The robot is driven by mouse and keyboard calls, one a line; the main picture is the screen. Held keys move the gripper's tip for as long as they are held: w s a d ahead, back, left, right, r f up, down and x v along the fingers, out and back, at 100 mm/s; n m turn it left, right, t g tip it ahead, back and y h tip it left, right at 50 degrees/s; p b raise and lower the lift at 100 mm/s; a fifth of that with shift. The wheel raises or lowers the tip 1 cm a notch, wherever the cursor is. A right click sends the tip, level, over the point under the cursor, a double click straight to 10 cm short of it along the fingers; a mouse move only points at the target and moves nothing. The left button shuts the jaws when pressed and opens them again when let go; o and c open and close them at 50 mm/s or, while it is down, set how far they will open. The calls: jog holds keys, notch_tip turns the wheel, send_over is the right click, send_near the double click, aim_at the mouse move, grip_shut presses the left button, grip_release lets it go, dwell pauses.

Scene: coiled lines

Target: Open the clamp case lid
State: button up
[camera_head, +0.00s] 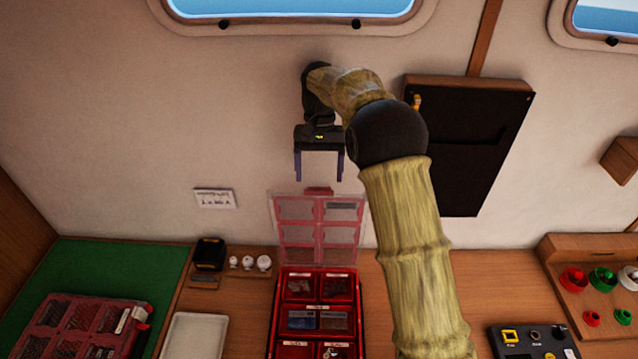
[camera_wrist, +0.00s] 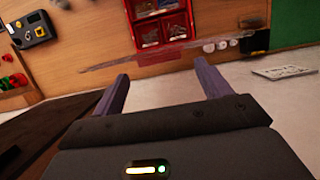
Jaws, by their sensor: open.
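A red compartment case (camera_head: 362,318) stands on the wooden counter at the centre bottom of the head view. Its clear, red-framed lid (camera_head: 318,229) is raised and stands up at the back of the case. Small parts lie in its open compartments. In the wrist view the case (camera_wrist: 166,28) is at the top, with the lid (camera_wrist: 110,58) seen nearly edge-on. My gripper (camera_head: 319,177) is open and empty, above the lid's upper edge and apart from it. Its two fingers also show in the wrist view (camera_wrist: 162,75). I cannot tell a clamp label on the case.
A second red case (camera_head: 82,330) lies shut on a green mat at the left. A white tray (camera_head: 194,336), a black box (camera_head: 208,254) and small white knobs stand between. A dark panel (camera_head: 455,140) hangs on the wall at right. A switch box (camera_head: 534,342) stands right.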

jog(key=v, duration=0.2)
jog(key=s+v, duration=0.1)
jog(key=v, duration=0.1)
jog(key=shift+w+a+r, duration=0.1)
jog(key=shift+a+r, duration=0.05)
jog(key=shift+r, duration=0.35)
